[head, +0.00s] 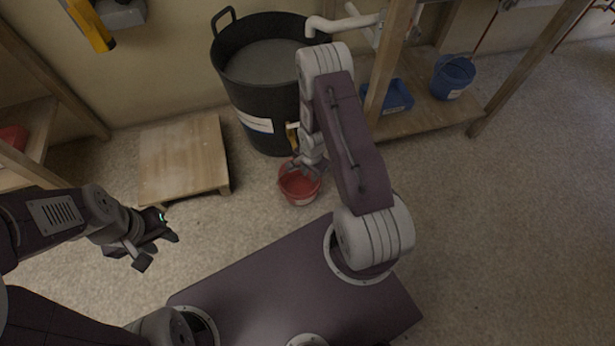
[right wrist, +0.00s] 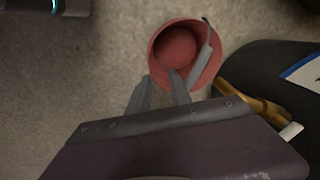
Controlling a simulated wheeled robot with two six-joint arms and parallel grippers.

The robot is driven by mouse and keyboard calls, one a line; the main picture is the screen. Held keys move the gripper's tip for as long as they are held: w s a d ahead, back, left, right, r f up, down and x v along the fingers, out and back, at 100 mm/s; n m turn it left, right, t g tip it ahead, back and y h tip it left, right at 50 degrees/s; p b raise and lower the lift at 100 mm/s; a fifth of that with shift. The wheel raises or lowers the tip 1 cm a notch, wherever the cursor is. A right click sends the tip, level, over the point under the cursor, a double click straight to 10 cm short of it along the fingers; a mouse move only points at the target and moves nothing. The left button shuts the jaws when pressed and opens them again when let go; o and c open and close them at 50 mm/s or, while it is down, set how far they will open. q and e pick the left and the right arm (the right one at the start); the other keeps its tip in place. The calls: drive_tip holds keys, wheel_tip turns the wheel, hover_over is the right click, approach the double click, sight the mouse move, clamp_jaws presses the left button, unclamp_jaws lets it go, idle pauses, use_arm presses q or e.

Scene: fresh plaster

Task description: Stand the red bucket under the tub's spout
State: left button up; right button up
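The red bucket (head: 299,188) stands upright on the floor in front of the black tub (head: 250,95). It looks empty in the right wrist view (right wrist: 178,46), its grey handle lying to the right side. The tub's brass spout (head: 292,136) is low on its front; in the right wrist view it (right wrist: 250,104) lies right of the bucket, which is beside it. My right gripper (head: 306,167) is at the bucket's rim, fingers apart, one tip overlapping the bucket and one outside it; contact is unclear. My left gripper (head: 160,250) is open and empty, away to the left.
A low wooden platform (head: 183,155) stands left of the tub. A wooden shelf on the right holds a blue bucket (head: 453,76) and a blue tray (head: 398,97). A white pipe (head: 343,22) reaches over the tub. The floor at the right is clear.

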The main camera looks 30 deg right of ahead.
drive_tip(key=a+r+n, duration=0.3)
drive_tip(key=r+n, duration=0.2)
drive_tip(key=r, duration=0.8)
drive_tip(key=s+a+r+n, duration=0.5)
drive_tip(key=s+r+n, duration=0.3)
drive_tip(key=s+r, duration=0.2)
drive_tip(key=shift+s+a+r, duration=0.25)
drive_tip(key=shift+s+r, duration=0.05)
drive_tip(key=shift+r, duration=0.3)
wheel_tip(320, 180, up, 43)
drive_tip(key=p, duration=4.3)
drive_tip(key=shift+r, duration=0.15)
drive_tip(key=shift+w, duration=0.1)
